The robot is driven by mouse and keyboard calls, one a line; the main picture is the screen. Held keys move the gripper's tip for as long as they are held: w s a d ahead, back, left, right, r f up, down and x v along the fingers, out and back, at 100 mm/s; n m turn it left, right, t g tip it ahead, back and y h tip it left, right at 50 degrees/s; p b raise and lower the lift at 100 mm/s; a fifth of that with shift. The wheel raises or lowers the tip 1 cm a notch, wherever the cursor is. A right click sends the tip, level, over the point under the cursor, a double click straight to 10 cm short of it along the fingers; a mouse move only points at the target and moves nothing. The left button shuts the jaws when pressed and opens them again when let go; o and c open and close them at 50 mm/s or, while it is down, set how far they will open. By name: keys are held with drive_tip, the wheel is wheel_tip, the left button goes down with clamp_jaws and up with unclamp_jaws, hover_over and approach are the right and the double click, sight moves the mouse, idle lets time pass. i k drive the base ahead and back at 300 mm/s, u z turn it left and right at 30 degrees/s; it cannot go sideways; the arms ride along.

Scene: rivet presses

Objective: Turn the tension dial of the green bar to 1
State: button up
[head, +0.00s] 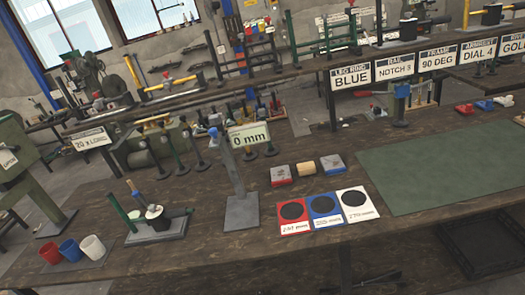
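A small fixture with a green bar (178,212) stands on a grey base plate (160,234) on the left part of the near bench. A white round part with a dark top (154,212), possibly the dial, sits at the bar's middle; no numbers or pointer on it can be read. My gripper is not in view.
Red, blue and white cups (92,247) stand left of the fixture. Farther right lie red, blue and white cards (355,198), small blocks (306,168) and a clear green mat (450,165). Signs including "DIAL 4" (479,50) hang behind.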

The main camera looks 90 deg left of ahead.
sight(152, 208)
drive_tip(key=i, duration=0.1)
drive_tip(key=u, duration=3.1)
drive_tip(key=k, duration=0.9)
drive_tip(key=u, duration=0.2)
drive_tip(key=i, duration=0.9)
drive_tip(key=z, duration=0.05)
